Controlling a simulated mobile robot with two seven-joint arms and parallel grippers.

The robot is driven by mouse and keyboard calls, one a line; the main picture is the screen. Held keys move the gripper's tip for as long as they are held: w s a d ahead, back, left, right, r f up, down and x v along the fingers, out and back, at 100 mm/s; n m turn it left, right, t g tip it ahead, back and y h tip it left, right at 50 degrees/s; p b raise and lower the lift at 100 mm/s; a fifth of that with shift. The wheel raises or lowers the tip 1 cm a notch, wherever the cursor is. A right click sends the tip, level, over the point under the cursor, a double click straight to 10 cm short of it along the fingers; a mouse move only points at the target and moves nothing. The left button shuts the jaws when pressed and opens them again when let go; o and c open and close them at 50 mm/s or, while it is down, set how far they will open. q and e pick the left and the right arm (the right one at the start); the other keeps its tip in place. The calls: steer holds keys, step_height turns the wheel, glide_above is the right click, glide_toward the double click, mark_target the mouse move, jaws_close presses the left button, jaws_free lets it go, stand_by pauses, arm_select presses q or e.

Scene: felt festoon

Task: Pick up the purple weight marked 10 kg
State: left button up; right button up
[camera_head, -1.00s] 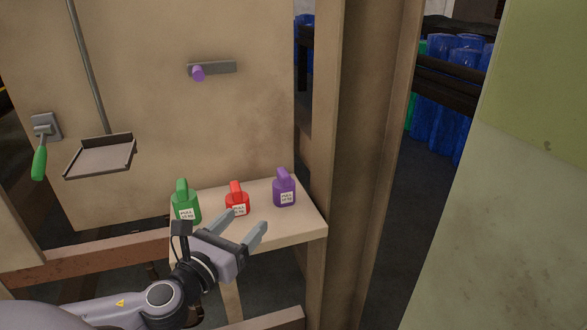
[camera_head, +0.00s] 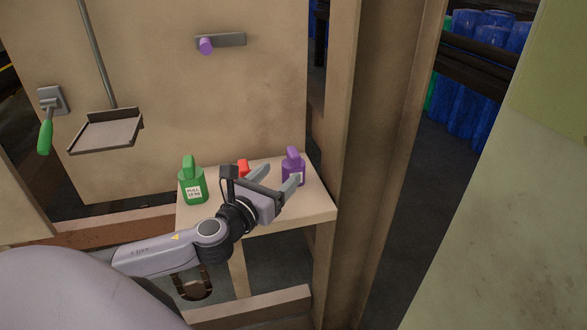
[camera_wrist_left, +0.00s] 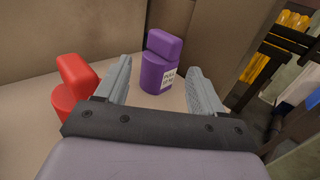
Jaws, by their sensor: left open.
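The purple weight (camera_head: 292,166) stands upright at the right back of a small beige table (camera_head: 315,208). In the left wrist view the purple weight (camera_wrist_left: 160,64) stands ahead, between the lines of the two fingers, with a white label whose print is too small to read surely. My left gripper (camera_head: 278,180) is open and empty, just in front of the purple weight and apart from it. It also shows in the left wrist view (camera_wrist_left: 158,82). The red weight (camera_head: 243,167) is mostly hidden behind my left gripper in the head view. My right gripper is not in view.
A green weight (camera_head: 192,183) stands at the table's left. The red weight (camera_wrist_left: 72,88) is close left of my left finger. A wooden panel rises behind the table, with a post (camera_head: 372,150) to its right. A hanging tray (camera_head: 107,132) and green-handled lever (camera_head: 45,132) are at left.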

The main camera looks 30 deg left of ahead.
mark_target(288, 169)
arm_select(q)
steer(key=shift+w+a+f, duration=0.1)
steer(key=shift+w+f, duration=0.05)
steer(key=shift+w, duration=1.2)
steer(key=shift+w+f, duration=0.1)
steer(key=shift+w, duration=1.25)
steer(key=c, duration=1.2)
steer(key=shift+r, duration=0.1)
